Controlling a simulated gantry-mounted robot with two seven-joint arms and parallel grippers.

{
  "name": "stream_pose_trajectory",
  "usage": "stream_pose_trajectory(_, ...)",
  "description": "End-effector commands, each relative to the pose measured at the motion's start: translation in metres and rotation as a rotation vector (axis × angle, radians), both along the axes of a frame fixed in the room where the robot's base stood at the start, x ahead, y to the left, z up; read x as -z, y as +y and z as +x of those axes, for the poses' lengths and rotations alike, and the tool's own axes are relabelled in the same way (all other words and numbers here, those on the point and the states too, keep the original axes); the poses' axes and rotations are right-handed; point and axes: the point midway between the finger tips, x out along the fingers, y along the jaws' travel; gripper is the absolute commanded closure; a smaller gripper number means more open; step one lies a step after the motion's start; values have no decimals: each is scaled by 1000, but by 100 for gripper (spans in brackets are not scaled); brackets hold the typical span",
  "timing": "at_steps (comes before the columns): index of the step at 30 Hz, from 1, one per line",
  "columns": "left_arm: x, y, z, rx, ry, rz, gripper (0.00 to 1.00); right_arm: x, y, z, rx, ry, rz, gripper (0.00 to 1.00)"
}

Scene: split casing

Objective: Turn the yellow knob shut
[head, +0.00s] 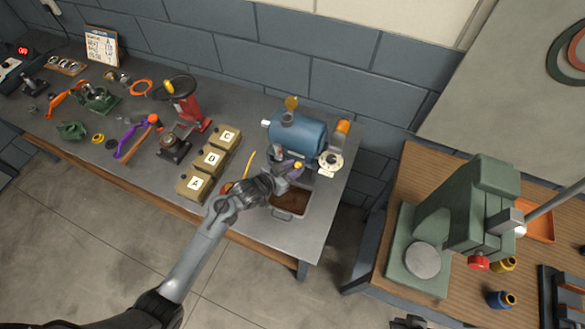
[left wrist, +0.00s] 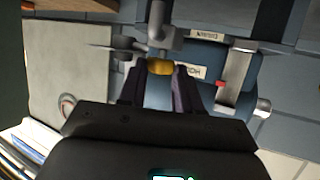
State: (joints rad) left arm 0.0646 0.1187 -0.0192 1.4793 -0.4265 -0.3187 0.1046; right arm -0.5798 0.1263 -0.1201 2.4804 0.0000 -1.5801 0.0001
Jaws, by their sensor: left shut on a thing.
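The yellow knob (head: 298,165) is at the front of the blue tank (head: 297,135) on the grey bench. In the left wrist view, the yellow knob (left wrist: 159,67) sits on a grey pipe fitting between my two dark fingers. My left gripper (head: 291,173) reaches in from the lower left and is shut on the knob. It also shows in the left wrist view (left wrist: 159,82). The gripper partly hides the knob and its fitting in the head view.
A tray with brown contents (head: 290,203) lies just below the gripper. A green press (head: 460,220) is on the wooden table at right.

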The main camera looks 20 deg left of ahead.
Motion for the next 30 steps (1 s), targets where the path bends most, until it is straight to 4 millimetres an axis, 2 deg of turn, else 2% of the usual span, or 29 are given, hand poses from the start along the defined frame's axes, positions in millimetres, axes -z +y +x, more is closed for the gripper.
stream_pose_trajectory(5,0,5,3,109,-1,6,98,3,1,0,1,0,2,100)
stream_pose_trajectory(11,3,10,6,278,0,7,97,15,1,0,4,1,7,100)
stream_pose_trajectory(21,7,14,11,561,-1,5,97,61,2,0,6,2,10,100)
stream_pose_trajectory(30,4,14,14,719,-1,2,97,97,2,0,6,2,8,100)
